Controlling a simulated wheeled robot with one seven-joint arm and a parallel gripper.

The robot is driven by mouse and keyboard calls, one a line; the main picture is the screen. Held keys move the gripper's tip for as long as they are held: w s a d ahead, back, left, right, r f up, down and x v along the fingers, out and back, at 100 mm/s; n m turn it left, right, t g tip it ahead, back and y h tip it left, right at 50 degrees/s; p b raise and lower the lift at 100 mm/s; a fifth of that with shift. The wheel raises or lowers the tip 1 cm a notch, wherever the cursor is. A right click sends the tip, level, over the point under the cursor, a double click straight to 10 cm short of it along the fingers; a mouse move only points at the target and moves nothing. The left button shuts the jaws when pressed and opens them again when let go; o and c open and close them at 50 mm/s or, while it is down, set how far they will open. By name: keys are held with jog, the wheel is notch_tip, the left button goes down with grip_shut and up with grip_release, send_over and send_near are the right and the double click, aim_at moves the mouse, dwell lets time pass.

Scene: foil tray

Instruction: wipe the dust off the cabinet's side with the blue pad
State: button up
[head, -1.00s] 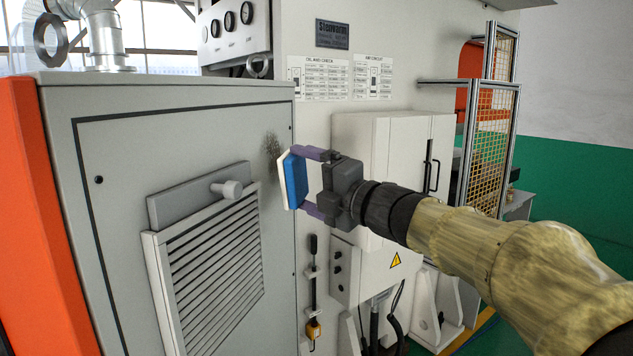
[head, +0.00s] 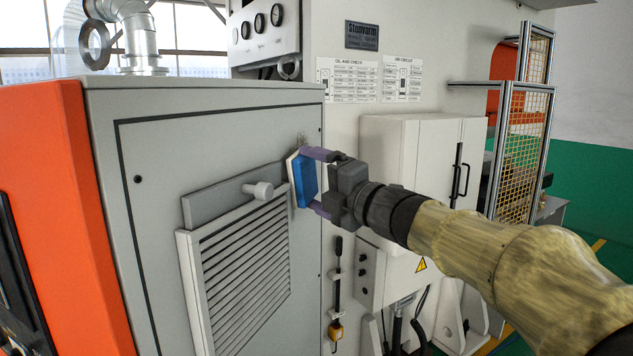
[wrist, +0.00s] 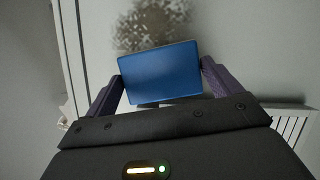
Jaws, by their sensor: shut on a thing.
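The blue pad (head: 308,180) has a pale face turned toward the cabinet's side (head: 225,135), a grey panel with a dark outline. My gripper (head: 314,182) is shut on the pad by its two opposite edges; the wrist view shows the pad's blue back (wrist: 160,73) between the purple fingers. The pad is very close to the panel near its right edge; I cannot tell whether it touches. A dark speckled dust patch (wrist: 152,22) lies just above the pad in the wrist view. In the head view most of the dust (head: 301,141) is hidden behind pad and finger.
A louvred vent (head: 245,265) with a protruding knob (head: 262,190) is just left of the pad. A white wall box (head: 415,170) stands behind my arm to the right. A slim tool (head: 338,290) hangs below the gripper. A yellow mesh guard (head: 525,130) is further right.

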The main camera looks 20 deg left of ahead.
jog(key=shift+w+a, duration=0.15)
jog(key=shift+a, duration=0.7)
dwell(0.4)
jog(key=shift+w+d+p, duration=0.2)
jog(key=shift+w+p, duration=0.2)
jog(key=shift+w, duration=0.6)
jog(key=shift+w+d+p, duration=0.2)
jog(key=shift+w+p, duration=0.2)
jog(key=shift+w, duration=0.55)
jog(key=shift+w+d+p, duration=0.1)
jog(key=shift+w+p, duration=0.95)
jog(key=shift+w, duration=0.9)
jog(key=w+p, duration=0.1)
jog(key=w, duration=0.1)
jog(key=w+p, duration=0.1)
jog(key=shift+w+d, duration=0.2)
jog(key=shift+w, duration=0.15)
jog(key=shift+p, duration=0.3)
